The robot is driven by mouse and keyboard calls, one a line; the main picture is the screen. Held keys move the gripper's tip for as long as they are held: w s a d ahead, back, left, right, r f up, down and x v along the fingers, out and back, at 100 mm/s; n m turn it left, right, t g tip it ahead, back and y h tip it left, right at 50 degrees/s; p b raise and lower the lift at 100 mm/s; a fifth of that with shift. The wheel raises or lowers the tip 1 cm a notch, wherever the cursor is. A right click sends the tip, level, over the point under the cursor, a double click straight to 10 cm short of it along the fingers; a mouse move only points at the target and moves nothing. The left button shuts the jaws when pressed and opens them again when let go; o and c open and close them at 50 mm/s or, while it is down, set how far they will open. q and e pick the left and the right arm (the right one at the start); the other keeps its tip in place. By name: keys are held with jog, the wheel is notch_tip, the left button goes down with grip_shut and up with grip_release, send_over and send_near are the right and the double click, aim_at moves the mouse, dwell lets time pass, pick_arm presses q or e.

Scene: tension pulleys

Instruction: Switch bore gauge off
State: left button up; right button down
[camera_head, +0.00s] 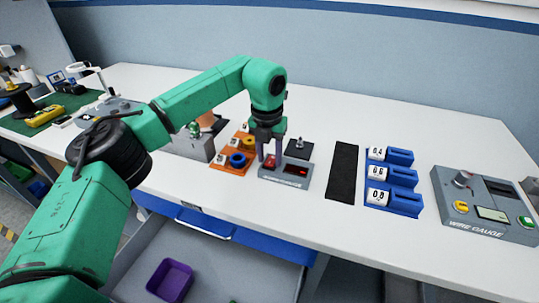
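The bore gauge (287,182) is a small grey box near the middle of the bench, with a red button at its left and a dark display with red digits (297,170) at its right. A small post on a dark base (299,147) stands at its back. My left gripper (270,159) points down over the gauge's left part, its two fingers apart, with the tips close to the red button (270,164). I cannot tell whether they touch it. My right gripper is out of view.
Left of the gauge is an orange tray (228,167) with coloured rings. To the right are a black mat (343,172), a blue numbered holder (400,206) and the wire gauge (484,208). Below, an open drawer holds a purple bin (170,280).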

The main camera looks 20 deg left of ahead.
pick_arm(q)
notch_tip(320, 180, up, 14)
jog(key=s, duration=0.1)
jog(key=shift+s+r+b, duration=0.25)
jog(key=shift+b, duration=0.1)
jog(key=shift+f, duration=0.1)
